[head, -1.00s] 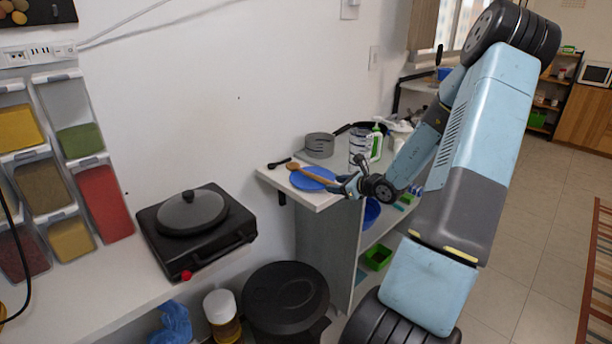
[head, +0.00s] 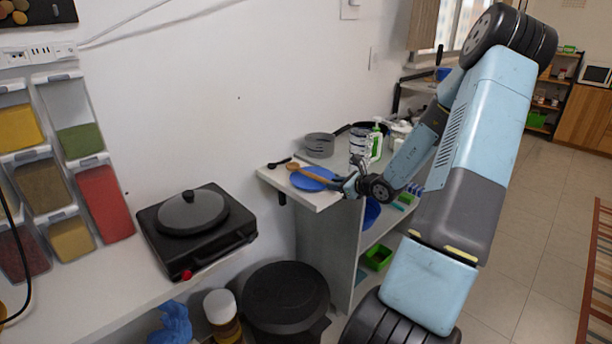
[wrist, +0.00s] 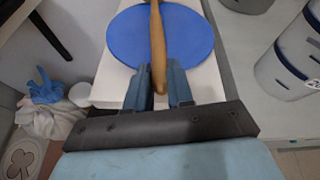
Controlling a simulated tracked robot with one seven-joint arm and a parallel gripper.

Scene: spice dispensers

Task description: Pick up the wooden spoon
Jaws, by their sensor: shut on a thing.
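The wooden spoon (head: 308,172) lies over the blue plate (head: 314,184) on the white shelf top, its bowl end toward the left and its handle toward my gripper (head: 346,186). In the wrist view the spoon's handle (wrist: 158,50) runs between the two fingers of my gripper (wrist: 160,88), which are shut on it. The blue plate (wrist: 190,45) is beneath the spoon. I cannot tell whether the spoon touches the plate.
A grey pot (head: 320,145), a patterned canister (head: 358,146) and a green-and-white bottle (head: 376,140) stand behind the plate. A black burner with a lidded pan (head: 196,230) sits on the left counter. A black bin (head: 285,300) stands below. Spice dispensers (head: 104,200) line the left wall.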

